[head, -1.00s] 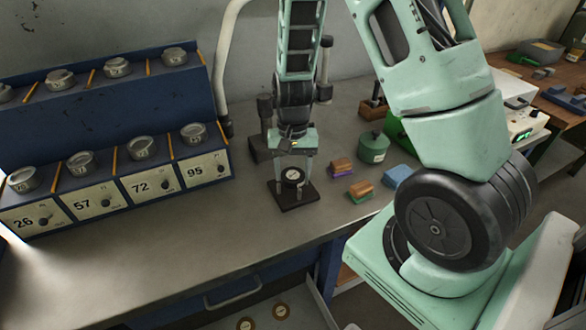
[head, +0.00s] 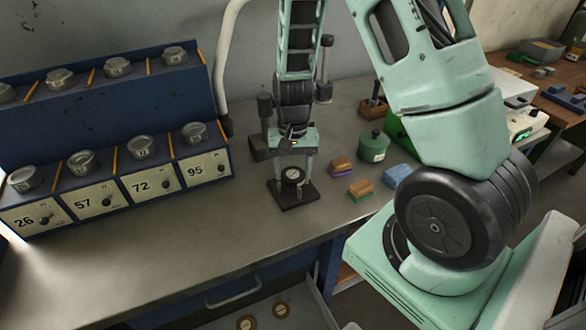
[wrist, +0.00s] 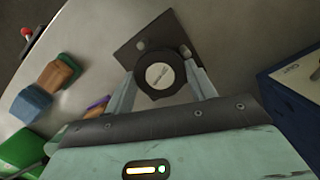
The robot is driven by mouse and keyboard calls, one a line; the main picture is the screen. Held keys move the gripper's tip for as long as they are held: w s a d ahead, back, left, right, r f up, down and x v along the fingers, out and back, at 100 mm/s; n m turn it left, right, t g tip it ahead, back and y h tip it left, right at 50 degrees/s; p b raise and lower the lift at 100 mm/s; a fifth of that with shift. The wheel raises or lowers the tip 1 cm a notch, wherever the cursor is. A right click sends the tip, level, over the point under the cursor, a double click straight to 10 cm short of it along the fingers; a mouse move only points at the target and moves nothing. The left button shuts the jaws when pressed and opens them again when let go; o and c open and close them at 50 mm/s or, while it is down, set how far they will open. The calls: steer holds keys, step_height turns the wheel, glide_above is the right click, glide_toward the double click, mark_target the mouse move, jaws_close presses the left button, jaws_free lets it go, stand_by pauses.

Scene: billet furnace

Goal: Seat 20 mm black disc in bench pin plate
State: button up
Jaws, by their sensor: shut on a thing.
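My gripper (head: 293,172) points down over the bench, with its two fingers shut on the black disc (head: 293,175), one on each side. The disc has a pale round face and also shows between the fingertips in the wrist view (wrist: 159,77). The dark square pin plate (head: 294,200) lies flat on the bench under the disc. In the wrist view the plate (wrist: 129,52) shows around the disc, with a pale pin or hole near the disc's edge. The disc hides the plate's middle, and I cannot tell whether it touches the plate.
Two brown-topped blocks (head: 361,189), a blue block (head: 397,175) and a green lidded pot (head: 373,147) stand right of the plate. A blue rack (head: 107,180) with numbered bins stands at left. The bench front (head: 180,235) is clear. Below is an open drawer with two round discs (head: 282,309).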

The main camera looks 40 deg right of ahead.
mark_target(294, 170)
steer(key=shift+s+f+b, duration=0.3)
steer(key=shift+f+b, duration=0.05)
steer(key=shift+f, duration=0.2)
steer(key=shift+s+f+b, duration=0.25)
steer(key=shift+f+b, duration=0.1)
steer(key=shift+f, duration=0.2)
steer(key=o, duration=1)
steer(key=r+p, duration=0.1)
steer(key=w+r+p, duration=0.1)
steer(key=shift+d+r+p, duration=0.1)
steer(key=shift+r+p, duration=0.25)
steer(key=shift+p, duration=0.05)
steer(key=r+p, duration=0.2)
steer(key=r, duration=0.1)
steer(key=r+p, duration=0.2)
steer(key=p, duration=0.1)
steer(key=d+r+p, duration=0.1)
steer(key=r+p, duration=0.1)
steer(key=r, duration=0.1)
steer(key=shift+w+r, duration=0.3)
steer(key=shift+w, duration=0.1)
